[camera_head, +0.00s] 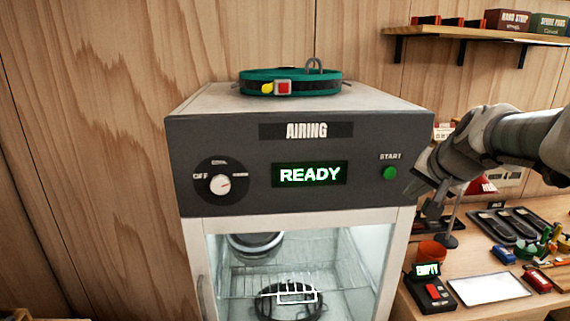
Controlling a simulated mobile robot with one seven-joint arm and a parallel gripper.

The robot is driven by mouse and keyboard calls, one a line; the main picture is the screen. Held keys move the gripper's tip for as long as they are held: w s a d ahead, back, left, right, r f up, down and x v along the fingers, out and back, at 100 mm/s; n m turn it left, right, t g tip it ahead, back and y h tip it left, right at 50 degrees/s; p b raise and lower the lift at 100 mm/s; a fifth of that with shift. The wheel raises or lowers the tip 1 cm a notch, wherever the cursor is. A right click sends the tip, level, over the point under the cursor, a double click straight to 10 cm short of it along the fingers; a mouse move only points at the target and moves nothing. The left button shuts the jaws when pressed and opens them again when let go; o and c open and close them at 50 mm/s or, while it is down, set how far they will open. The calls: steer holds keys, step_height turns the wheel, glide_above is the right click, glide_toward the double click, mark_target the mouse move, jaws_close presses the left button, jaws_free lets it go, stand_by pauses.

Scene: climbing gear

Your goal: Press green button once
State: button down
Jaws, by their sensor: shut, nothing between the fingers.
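The green button (390,173) is small and round, under the word START on the right of the dark front panel (240,150) of a cabinet labelled AIRING. The panel's display (310,174) reads READY in green letters. My gripper (411,191) comes in from the right and is shut and empty. Its tips appear just right of and slightly below the green button. A small gap shows between them in the picture; the distance in depth is hard to tell.
A dial (220,184) is on the panel's left. A teal harness belt (290,82) lies on the cabinet top. Dark gear (288,302) sits inside behind the glass. The workbench at right holds a small device (430,290) reading EMPTY, an orange cup (432,252) and dark trays (510,224).

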steer(key=shift+w+a+p, duration=0.15)
steer(key=shift+w+p, duration=0.55)
steer(key=shift+w, duration=2.3)
steer(key=shift+w, duration=0.1)
steer(key=shift+w, duration=0.3)
steer(key=shift+w, duration=0.4)
steer(key=shift+s, duration=0.15)
stand_by(0.4)
steer(key=shift+s+b, duration=0.4)
steer(key=shift+s, duration=0.3)
steer(key=s+b, duration=0.2)
steer(key=s, duration=0.3)
